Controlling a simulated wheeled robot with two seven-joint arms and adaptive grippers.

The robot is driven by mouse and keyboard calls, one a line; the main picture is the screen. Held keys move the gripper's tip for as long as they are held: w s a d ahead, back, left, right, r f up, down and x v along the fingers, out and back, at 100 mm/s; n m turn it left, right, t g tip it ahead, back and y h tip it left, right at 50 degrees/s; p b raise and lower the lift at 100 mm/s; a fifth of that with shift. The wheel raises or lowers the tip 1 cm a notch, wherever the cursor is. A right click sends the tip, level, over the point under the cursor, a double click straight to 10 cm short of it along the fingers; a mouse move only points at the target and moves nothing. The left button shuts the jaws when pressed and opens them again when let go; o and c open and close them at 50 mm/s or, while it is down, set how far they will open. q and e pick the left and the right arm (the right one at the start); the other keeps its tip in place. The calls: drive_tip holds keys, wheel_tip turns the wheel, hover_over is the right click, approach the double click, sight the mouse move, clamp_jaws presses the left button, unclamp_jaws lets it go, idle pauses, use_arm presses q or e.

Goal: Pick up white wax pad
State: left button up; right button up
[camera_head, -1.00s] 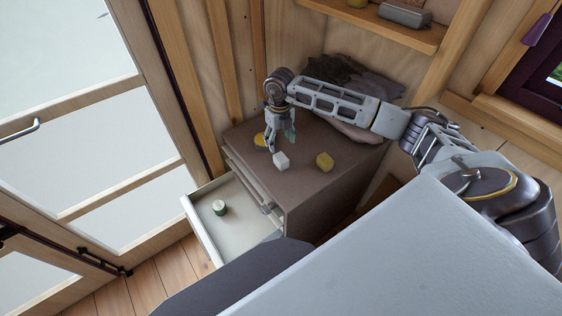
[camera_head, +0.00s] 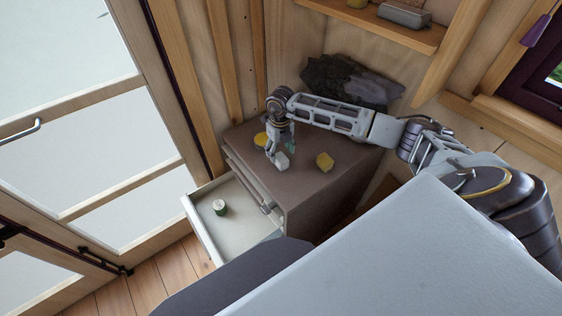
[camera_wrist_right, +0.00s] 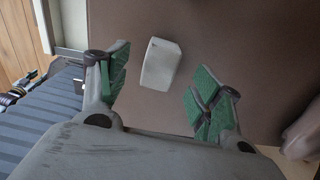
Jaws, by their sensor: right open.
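The white wax pad (camera_head: 281,162) is a small pale block lying on top of the brown cabinet (camera_head: 325,185). In the right wrist view the pad (camera_wrist_right: 160,64) lies between and a little beyond the green-padded fingers. My right gripper (camera_head: 275,152) is just above and beside the pad, pointing down. In the right wrist view the gripper (camera_wrist_right: 160,92) is open, with clear gaps between the pad and both fingers. My left gripper is not in view.
The open drawer (camera_head: 205,234) holds a small round container (camera_head: 219,207). Dark cloth-like material (camera_head: 350,82) sits at the back by the wall.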

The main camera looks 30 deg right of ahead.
sight(281, 157)
drive_tip(key=f, duration=0.3)
drive_tip(key=shift+s, duration=0.2)
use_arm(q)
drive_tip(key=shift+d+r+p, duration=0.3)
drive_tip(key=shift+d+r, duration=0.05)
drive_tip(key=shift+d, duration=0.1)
use_arm(e)
drive_tip(key=shift+f, duration=0.7)
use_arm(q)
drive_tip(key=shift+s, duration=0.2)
use_arm(e)
drive_tip(key=c, duration=1)
drive_tip(key=shift+r, duration=0.2)
drive_tip(key=shift+c, duration=0.2)
wheel_tip(281, 157, up, 8)
drive_tip(key=shift+r+b, duration=0.1)
drive_tip(key=shift+b, duration=0.3)
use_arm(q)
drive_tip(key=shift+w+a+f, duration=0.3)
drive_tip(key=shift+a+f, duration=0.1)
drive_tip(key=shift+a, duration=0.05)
use_arm(e)
drive_tip(key=shift+r, duration=0.75)
